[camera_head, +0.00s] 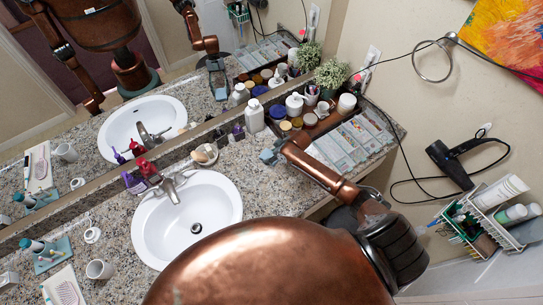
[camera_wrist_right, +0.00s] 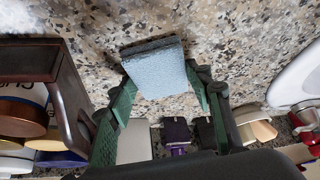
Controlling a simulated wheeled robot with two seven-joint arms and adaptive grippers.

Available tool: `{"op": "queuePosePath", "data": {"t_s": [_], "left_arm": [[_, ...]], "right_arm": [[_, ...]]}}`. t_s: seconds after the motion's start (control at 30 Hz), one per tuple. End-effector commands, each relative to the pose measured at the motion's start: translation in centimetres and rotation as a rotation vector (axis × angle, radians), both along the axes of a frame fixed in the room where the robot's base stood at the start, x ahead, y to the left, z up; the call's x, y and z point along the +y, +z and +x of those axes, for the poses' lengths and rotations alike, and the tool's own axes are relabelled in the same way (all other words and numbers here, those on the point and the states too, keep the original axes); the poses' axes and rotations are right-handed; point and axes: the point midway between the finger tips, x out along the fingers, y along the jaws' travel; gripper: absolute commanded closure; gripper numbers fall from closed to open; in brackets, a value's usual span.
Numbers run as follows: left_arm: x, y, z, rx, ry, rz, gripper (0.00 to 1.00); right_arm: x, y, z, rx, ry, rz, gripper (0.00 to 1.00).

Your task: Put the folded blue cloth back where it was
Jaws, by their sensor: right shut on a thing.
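The folded blue cloth (camera_wrist_right: 158,70) is between the two green fingers of my right gripper (camera_wrist_right: 160,84) in the right wrist view. The gripper is shut on it, and the cloth sticks out past the fingertips over the speckled counter. In the head view the cloth (camera_head: 267,156) shows small at the end of my right arm, right of the sink and left of the wooden tray. Whether it touches the counter I cannot tell. My left gripper does not show directly.
The white sink (camera_head: 222,208) is at the left. A dark wooden tray (camera_wrist_right: 68,100) with jars stands close beside the gripper. A white bottle (camera_head: 254,116) and a soap dish (camera_head: 205,155) stand behind it. Speckled counter (camera_head: 251,185) is bare between sink and gripper.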

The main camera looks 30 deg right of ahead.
Motion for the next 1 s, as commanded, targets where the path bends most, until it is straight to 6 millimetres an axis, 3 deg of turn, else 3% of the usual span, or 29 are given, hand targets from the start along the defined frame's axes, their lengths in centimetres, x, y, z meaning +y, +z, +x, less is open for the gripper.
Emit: {"op": "queuePosePath", "data": {"t_s": [0.23, 0.27, 0.5, 0.8, 1.0], "left_arm": [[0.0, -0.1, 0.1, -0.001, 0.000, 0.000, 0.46], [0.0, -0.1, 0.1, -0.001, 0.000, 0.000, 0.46], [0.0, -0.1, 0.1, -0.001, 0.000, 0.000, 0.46], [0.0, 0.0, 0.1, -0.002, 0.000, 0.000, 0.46], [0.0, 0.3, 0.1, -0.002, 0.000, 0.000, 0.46]], "right_arm": [[0.0, -0.2, 0.0, 0.000, 0.000, 0.000, 0.72], [0.0, -0.3, 0.0, 0.000, 0.000, 0.000, 0.52], [0.0, -0.2, 0.0, 0.000, 0.000, 0.001, 0.36], [0.0, 0.0, 0.0, -0.001, 0.000, 0.001, 0.36], [-0.6, 1.9, -0.9, -0.001, 0.001, 0.000, 0.36]]}}
